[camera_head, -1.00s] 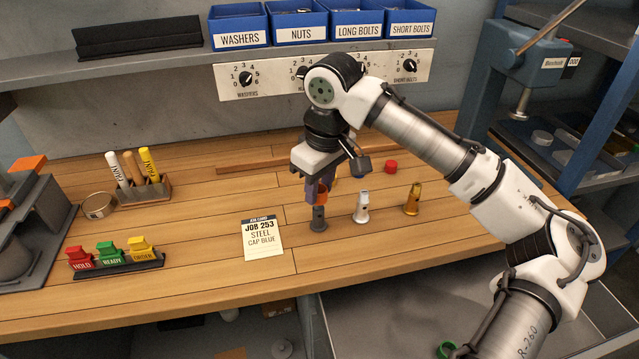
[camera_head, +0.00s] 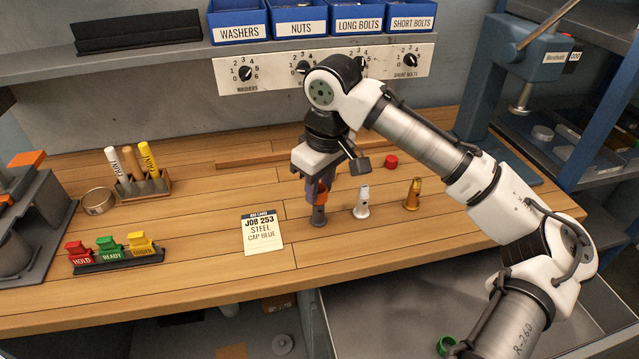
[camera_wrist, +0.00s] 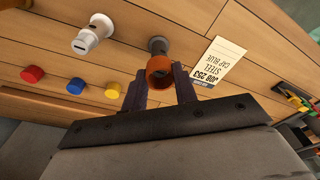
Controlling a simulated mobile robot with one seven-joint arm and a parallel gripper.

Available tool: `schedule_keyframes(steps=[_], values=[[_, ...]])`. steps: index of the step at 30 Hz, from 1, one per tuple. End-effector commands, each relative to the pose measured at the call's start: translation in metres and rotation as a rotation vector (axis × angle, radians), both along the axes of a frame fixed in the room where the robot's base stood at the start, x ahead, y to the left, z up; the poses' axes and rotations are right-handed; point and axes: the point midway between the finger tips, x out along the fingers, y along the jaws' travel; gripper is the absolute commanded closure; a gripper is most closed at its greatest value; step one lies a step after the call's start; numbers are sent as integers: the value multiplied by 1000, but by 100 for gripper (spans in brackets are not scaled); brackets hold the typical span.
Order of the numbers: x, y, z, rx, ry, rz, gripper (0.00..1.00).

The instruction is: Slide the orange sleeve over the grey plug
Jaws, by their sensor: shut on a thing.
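The orange sleeve (camera_head: 319,197) is held between the fingers of my gripper (camera_head: 319,188). It also shows in the wrist view (camera_wrist: 160,72) as a short ring between the fingertips (camera_wrist: 160,87). The grey plug (camera_head: 318,216) stands upright on the wooden bench, directly below the sleeve in the head view. In the wrist view the plug (camera_wrist: 158,46) shows just past the sleeve's edge. The sleeve's lower end is close to the plug's top. I cannot tell whether it touches or surrounds the top.
A white plug (camera_head: 362,203) and a brass plug (camera_head: 412,195) stand to the right. Red (camera_wrist: 33,74), blue (camera_wrist: 76,86) and yellow (camera_wrist: 113,90) caps lie nearby. A job card (camera_head: 262,232) lies left of the grey plug. Bench between card and marker holder (camera_head: 147,186) is clear.

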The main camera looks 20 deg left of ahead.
Motion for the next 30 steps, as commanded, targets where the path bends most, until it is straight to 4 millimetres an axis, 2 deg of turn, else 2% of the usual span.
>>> schedule_keyframes(steps=[15, 30], values=[[0, 0, -11, 0, 1, 0, 92], [0, 0, -13, 0, 0, 0, 92]])
